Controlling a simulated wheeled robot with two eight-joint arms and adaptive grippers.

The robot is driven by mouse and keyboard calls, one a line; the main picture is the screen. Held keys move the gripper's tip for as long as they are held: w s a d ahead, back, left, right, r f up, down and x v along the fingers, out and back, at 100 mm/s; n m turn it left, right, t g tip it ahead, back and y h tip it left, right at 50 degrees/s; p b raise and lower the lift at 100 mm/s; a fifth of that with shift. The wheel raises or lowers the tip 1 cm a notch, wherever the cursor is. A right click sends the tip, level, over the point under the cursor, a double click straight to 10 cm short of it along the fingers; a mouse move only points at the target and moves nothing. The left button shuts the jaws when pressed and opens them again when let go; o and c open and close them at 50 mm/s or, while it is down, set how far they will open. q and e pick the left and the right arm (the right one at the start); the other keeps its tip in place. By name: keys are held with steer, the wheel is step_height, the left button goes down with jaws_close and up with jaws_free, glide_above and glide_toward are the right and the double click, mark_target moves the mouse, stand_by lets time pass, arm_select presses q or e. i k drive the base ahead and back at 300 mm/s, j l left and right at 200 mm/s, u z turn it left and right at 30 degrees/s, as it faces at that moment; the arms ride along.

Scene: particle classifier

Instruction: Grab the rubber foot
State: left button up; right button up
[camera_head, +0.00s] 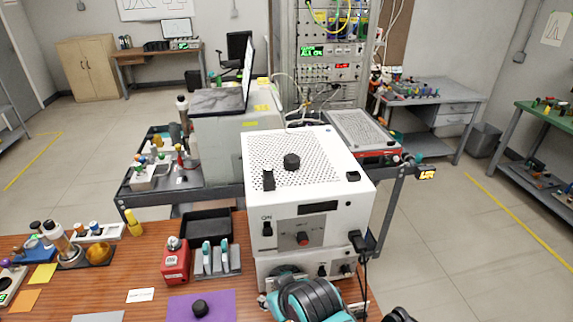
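A small black round piece (200,308) lies on a purple mat (222,300) at the front edge of the wooden bench; it looks like the rubber foot. A black round knob-like piece (291,161) and a small black upright block (268,180) stand on top of the white perforated instrument (340,180). I cannot tell for sure which of these is the rubber foot.
A red device (175,262), a rack with white-and-teal pipettes (232,261) and a black tray (206,226) stand behind the mat. Bottles and trays crowd the left.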

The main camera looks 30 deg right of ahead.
mark_target(291, 162)
steer(key=z, duration=0.35)
steer(key=l+z, duration=0.25)
steer(key=z, duration=0.2)
steer(key=i+l+z, duration=0.1)
steer(key=z, duration=0.3)
steer(key=i+l+z, duration=0.1)
steer(key=l+z, duration=0.35)
steer(key=j, duration=0.1)
